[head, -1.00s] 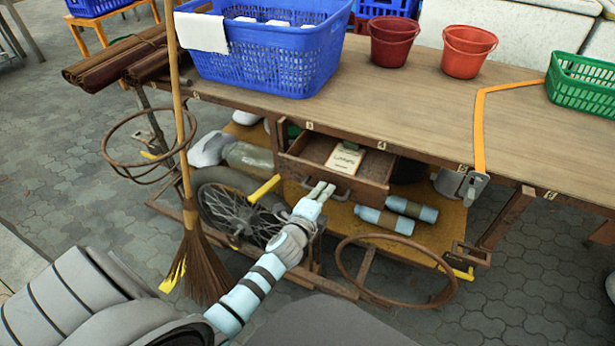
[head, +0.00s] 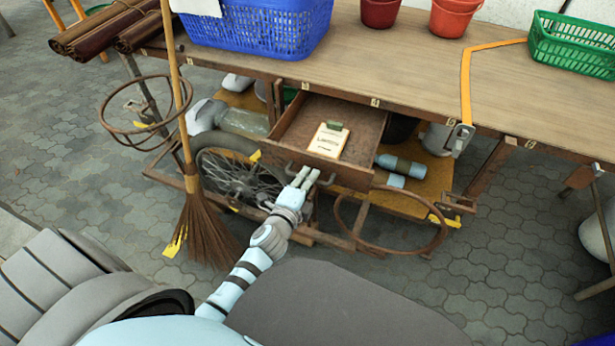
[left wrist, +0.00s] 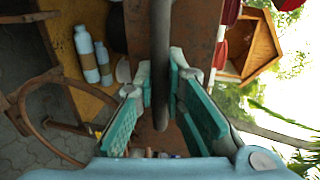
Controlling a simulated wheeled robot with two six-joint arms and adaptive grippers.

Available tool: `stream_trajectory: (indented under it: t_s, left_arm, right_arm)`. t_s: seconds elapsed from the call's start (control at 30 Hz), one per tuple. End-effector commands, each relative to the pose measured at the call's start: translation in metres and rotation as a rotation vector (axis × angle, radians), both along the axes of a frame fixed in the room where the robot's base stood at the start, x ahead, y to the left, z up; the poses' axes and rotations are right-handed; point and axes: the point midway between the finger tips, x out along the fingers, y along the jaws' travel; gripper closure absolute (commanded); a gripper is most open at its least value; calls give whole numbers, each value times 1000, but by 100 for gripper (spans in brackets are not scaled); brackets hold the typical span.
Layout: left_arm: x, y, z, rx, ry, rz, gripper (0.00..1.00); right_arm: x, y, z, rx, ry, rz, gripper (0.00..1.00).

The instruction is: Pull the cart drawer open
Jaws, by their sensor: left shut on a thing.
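The wooden cart drawer (head: 363,123) stands well out from under the cart's table top, open at the top. A small cream booklet or box with a green top (head: 328,139) lies inside it. My left gripper (head: 304,177) is at the left part of the drawer's front, shut on the dark drawer handle (head: 325,182). In the left wrist view the handle bar (left wrist: 160,60) runs between the two teal finger pads, and the drawer's front board (left wrist: 178,30) shows behind it. My right gripper is not in view.
A blue basket (head: 255,40), red buckets (head: 457,17) and a green basket (head: 572,45) stand on the cart top (head: 420,75). A broom (head: 197,215) stands at left. A rusty ring (head: 395,245) juts out below the drawer.

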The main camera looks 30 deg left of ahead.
Motion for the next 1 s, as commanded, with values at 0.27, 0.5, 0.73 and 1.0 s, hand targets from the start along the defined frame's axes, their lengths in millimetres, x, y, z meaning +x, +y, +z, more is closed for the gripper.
stream_trajectory:
  t_s: [0.27, 0.5, 0.73, 1.0]
  left_arm:
    - [0, 0, 0, -1, 1, 0, 69]
    - [-2, 0, 0, -1, 2, 0, 69]
    - [-44, -5, 8, -2, 3, -2, 69]
    - [-108, -11, 21, 0, 3, -1, 69]
  right_arm:
    - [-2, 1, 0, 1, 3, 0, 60]
    - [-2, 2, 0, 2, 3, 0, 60]
    - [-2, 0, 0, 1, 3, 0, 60]
    - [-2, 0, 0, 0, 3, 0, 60]
